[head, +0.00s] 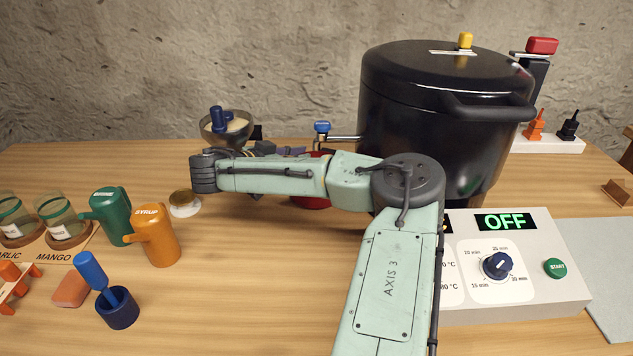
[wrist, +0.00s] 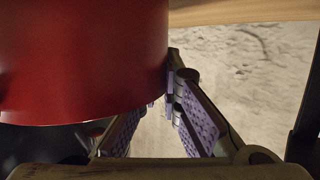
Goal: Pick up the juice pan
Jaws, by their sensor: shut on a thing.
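The juice pan is the red vessel (head: 316,199) on the wooden table in front of the big black pot. My arm covers most of it in the head view. In the wrist view, the red pan (wrist: 85,55) fills the upper left, close to the camera. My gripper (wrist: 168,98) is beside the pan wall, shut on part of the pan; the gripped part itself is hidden.
The black pot (head: 430,130) with a blue-handled tap (head: 321,127) stands just behind. A bowl on a scale (head: 227,126) is at the left. A control box (head: 520,285) reads OFF.

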